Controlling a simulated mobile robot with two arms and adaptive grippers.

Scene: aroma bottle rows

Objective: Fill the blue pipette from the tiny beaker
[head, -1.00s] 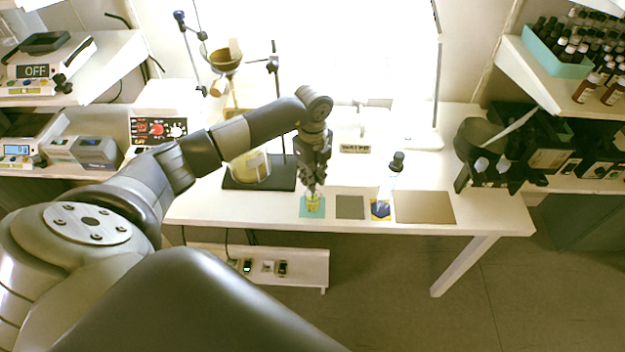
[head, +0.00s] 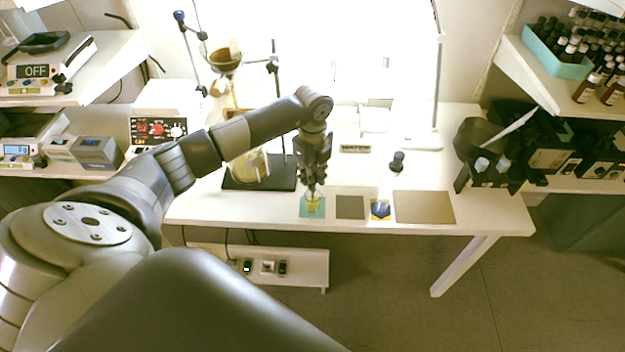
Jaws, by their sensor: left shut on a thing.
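My left gripper (head: 314,182) points down over the teal mat near the table's front edge. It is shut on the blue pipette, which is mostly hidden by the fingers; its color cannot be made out. The tiny beaker (head: 313,204), with yellowish contents, stands on the teal mat (head: 304,212) directly below the fingertips. A thin tip seems to reach down to the beaker's mouth; how deep it goes I cannot tell. My right gripper is not in view.
Right of the beaker lie a grey mat (head: 350,207), a yellow mat with a small blue item (head: 380,209), and a bare brown mat (head: 425,207). A dark-capped bottle (head: 397,163) stands behind. A stand with a dark base (head: 235,184) is at the left.

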